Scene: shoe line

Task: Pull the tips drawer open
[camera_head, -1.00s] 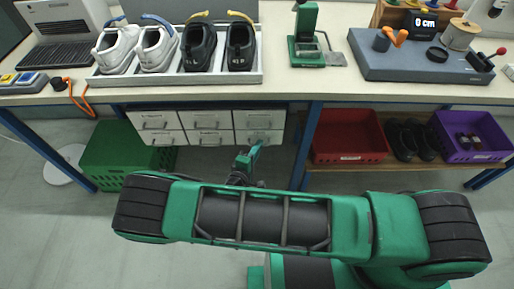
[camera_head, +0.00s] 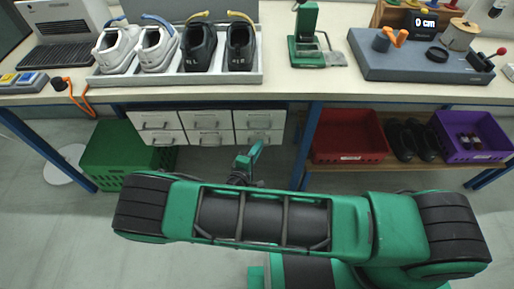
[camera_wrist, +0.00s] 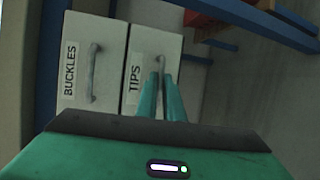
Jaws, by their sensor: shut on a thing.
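The tips drawer (camera_wrist: 135,95) has a white front with a printed TIPS label and a grey bar handle (camera_wrist: 161,66). In the wrist view it lies just right of the drawer marked BUCKLES (camera_wrist: 70,92). In the head view it is the lower right drawer (camera_head: 246,137) of the white unit under the bench. My gripper (camera_wrist: 162,82) is shut on the handle, its green fingers on either side of it. It also shows at the lower right drawer in the head view (camera_head: 257,146). The fingers hide part of the handle. The drawer front looks about flush with its neighbours.
A green crate (camera_head: 105,160) stands on the floor left of the drawers. A blue bench leg (camera_head: 308,145) stands to the right, then a red bin (camera_head: 350,157) and a purple bin (camera_head: 485,157) on a low shelf. The floor before the drawers is open apart from my arm.

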